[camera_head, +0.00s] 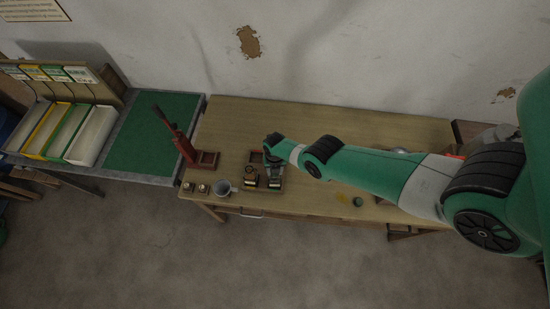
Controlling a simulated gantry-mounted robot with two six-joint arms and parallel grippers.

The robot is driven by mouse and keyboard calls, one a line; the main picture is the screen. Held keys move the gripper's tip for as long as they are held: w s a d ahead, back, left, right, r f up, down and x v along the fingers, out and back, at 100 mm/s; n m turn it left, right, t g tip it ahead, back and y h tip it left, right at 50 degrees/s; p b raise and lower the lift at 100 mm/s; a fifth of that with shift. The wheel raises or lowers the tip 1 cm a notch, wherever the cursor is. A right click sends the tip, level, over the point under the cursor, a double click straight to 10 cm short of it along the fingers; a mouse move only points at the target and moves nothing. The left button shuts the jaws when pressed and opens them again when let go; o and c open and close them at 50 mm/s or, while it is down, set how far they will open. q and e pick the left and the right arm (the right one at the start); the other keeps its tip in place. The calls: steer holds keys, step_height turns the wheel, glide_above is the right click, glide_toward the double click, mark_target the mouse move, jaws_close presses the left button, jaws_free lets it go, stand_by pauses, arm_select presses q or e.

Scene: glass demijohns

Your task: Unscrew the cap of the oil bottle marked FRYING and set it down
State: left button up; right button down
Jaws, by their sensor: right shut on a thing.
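My right arm reaches in from the right across the wooden table. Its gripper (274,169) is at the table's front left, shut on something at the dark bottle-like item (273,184). The wrist covers most of that item, and the held part cannot be made out. A second small bottle-like item with an amber part (250,176) stands just left of it. Labels are too small to read, so I cannot tell which is marked FRYING. My left gripper is not in view.
Left of the bottles stand a grey mug (223,188) and two small jars (203,188). A red lever stand (183,147) rises behind them. Bare wood (330,117) lies along the back.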

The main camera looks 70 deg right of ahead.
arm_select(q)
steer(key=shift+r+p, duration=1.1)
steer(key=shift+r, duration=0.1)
arm_select(e)
steer(key=shift+r, duration=1.2)
